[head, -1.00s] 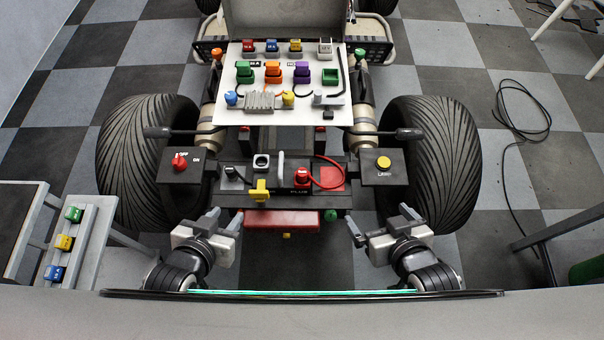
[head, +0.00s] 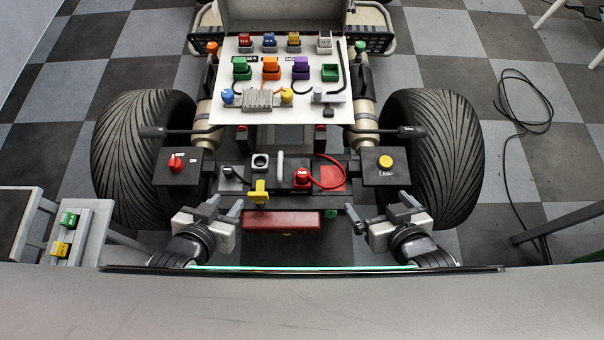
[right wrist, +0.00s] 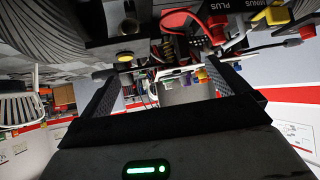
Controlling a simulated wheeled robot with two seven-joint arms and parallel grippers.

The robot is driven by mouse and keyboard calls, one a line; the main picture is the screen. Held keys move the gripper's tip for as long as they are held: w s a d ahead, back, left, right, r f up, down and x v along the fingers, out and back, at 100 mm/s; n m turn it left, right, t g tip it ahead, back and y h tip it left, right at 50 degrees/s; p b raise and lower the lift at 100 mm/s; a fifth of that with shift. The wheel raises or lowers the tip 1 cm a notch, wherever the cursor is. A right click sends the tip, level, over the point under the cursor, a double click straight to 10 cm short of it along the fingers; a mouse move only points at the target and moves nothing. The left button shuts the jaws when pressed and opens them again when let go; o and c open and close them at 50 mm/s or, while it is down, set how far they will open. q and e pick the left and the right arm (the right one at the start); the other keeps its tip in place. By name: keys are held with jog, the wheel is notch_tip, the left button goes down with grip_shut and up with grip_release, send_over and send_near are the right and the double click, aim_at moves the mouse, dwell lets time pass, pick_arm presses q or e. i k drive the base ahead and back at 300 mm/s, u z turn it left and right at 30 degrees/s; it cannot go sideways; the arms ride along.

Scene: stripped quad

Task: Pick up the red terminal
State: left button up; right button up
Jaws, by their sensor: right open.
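The red terminal (head: 302,177) is a red cap near the PLUS label on the black battery top, with a red cable looping to its right. In the right wrist view, red parts show by the PLUS lettering at the top, upside down. My right gripper (head: 381,207) is open and empty, in front and to the right of the terminal, apart from it. Its two dark fingers (right wrist: 160,72) stand spread in the right wrist view. My left gripper (head: 225,205) appears open and empty, in front and to the left of the terminal.
A yellow terminal (head: 259,191) and a grey handle (head: 280,168) stand left of the red terminal. A red square (head: 332,178) lies right of it. A switch box with a yellow button (head: 385,162) stands near my right gripper. A white parts board (head: 349,108) is behind.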

aim_at(302, 172)
jog(key=u, duration=0.05)
jog(key=k, duration=0.5)
jog(key=z, duration=0.75)
jog(key=i, duration=0.2)
jog(key=z, duration=2.15)
jog(key=i, duration=1.55)
jog(key=u, duration=4.1)
jog(key=i, duration=0.5)
